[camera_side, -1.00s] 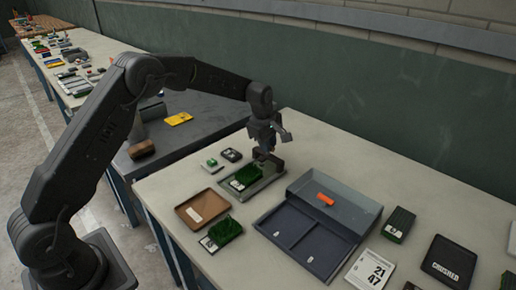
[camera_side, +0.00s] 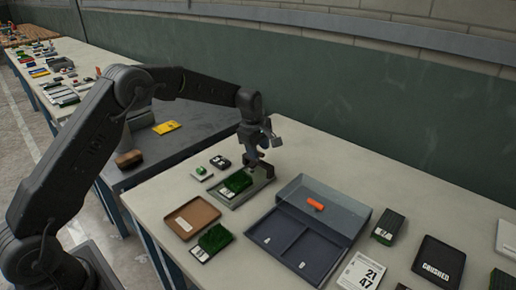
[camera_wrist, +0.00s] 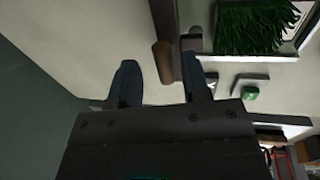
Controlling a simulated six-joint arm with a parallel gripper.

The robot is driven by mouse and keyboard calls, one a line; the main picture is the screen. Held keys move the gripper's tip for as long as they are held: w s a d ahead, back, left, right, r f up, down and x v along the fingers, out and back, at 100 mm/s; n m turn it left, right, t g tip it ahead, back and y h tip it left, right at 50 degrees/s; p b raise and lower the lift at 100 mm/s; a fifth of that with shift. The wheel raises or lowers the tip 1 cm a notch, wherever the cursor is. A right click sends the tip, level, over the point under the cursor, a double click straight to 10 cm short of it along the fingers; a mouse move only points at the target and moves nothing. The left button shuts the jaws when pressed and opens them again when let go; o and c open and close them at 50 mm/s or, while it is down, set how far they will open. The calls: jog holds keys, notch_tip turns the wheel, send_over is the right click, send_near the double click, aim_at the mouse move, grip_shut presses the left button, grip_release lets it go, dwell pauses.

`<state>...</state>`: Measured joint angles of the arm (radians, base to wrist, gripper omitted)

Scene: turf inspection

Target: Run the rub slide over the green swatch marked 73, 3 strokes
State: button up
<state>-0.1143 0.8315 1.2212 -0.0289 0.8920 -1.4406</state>
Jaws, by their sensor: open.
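A green turf swatch (camera_side: 237,181) lies in a grey holder (camera_side: 229,203) on the pale table, with a white label too small to read. It also shows at the top right of the wrist view (camera_wrist: 255,27). A second green swatch (camera_side: 216,236) with a label lies nearer the front; its number is unreadable too. The dark rub slide (camera_side: 263,170) stands at the far right end of the holder. My gripper (camera_side: 252,160) is open just over the slide. In the wrist view its fingers (camera_wrist: 163,88) are apart, with a brown-ended bar (camera_wrist: 163,62) between them; contact is unclear.
A grey-blue divided tray (camera_side: 322,237) holding an orange piece (camera_side: 315,204) is to the right. A "CRUSHED" pad (camera_side: 438,262) and a 21/47 card (camera_side: 361,272) lie further right. A wall runs behind.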

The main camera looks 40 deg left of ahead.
notch_tip(320, 180, up, 14)
jog(key=s, duration=0.2)
jog(key=shift+s+f, duration=0.25)
jog(key=shift+s, duration=0.1)
jog(key=s+d+r+m+t, duration=0.15)
jog(key=s+r+m, duration=0.3)
jog(key=s, duration=0.45)
jog(key=s+d+r+m, duration=0.3)
jog(key=s+r+m, duration=0.15)
jog(key=s, duration=0.55)
jog(key=s+d+f+m+t, duration=0.1)
jog(key=s+m, duration=0.3)
jog(key=s, duration=0.4)
jog(key=s+d+f+m+t, duration=0.1)
jog(key=s+f+m, duration=0.3)
jog(key=s, duration=0.5)
jog(key=shift+f+m, duration=0.35)
jog(key=shift+m, duration=0.15)
